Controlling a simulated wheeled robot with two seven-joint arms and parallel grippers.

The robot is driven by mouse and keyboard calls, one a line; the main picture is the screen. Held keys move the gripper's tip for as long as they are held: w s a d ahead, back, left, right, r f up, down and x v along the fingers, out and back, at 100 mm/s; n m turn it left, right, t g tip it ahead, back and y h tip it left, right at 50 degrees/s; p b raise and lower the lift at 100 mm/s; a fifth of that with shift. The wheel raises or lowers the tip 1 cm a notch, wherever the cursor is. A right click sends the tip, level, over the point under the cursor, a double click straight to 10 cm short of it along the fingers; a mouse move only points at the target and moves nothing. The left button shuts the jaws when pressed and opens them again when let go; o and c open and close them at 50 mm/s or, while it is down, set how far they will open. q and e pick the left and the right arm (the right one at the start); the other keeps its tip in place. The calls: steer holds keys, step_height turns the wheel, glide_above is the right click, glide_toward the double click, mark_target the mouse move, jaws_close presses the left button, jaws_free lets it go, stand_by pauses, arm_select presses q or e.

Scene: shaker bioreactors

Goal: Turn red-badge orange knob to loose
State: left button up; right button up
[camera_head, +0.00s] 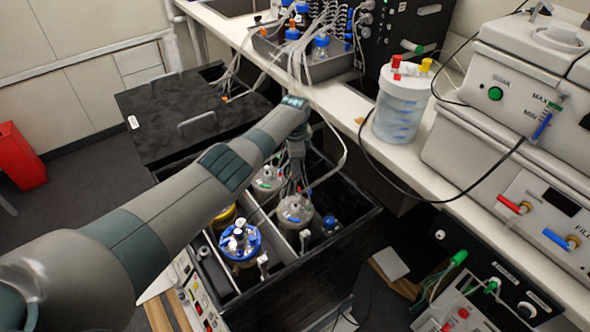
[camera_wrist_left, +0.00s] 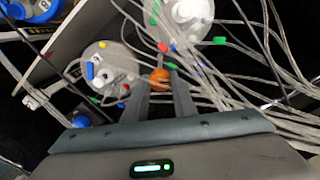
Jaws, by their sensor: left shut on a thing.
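The orange knob (camera_wrist_left: 160,79) shows as a small round ball in the left wrist view, between the fingertips of my left gripper (camera_wrist_left: 159,84). The gripper is shut on it. A white-capped vessel lid (camera_wrist_left: 112,70) lies just left of the knob, and another clear lid (camera_wrist_left: 188,20) is above it. Small red tabs (camera_wrist_left: 171,47) show near the knob; I cannot tell which is its badge. In the head view my left gripper (camera_head: 296,172) points down among the vessels, and the knob cannot be made out there. My right gripper is not in view.
The vessels stand in an open black shaker box (camera_head: 345,236), including a blue-topped one (camera_head: 240,243). Many clear tubes (camera_wrist_left: 235,60) run close right of the gripper. A white bench (camera_head: 345,103) with a clear jar (camera_head: 399,105) lies behind.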

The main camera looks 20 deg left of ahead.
arm_select(q)
steer(key=shift+n, duration=0.3)
steer(key=n, duration=0.2)
steer(key=shift+n+p, duration=0.3)
steer(key=shift+p, duration=0.05)
steer(key=n, duration=0.3)
steer(key=shift+n+p, duration=0.3)
steer(key=n, duration=0.6)
steer(key=shift+p, duration=0.4)
steer(key=n, duration=0.5)
steer(key=shift+n, duration=0.4)
steer(key=n, duration=0.5)
steer(key=shift+p, duration=0.3)
steer(key=o, duration=1)
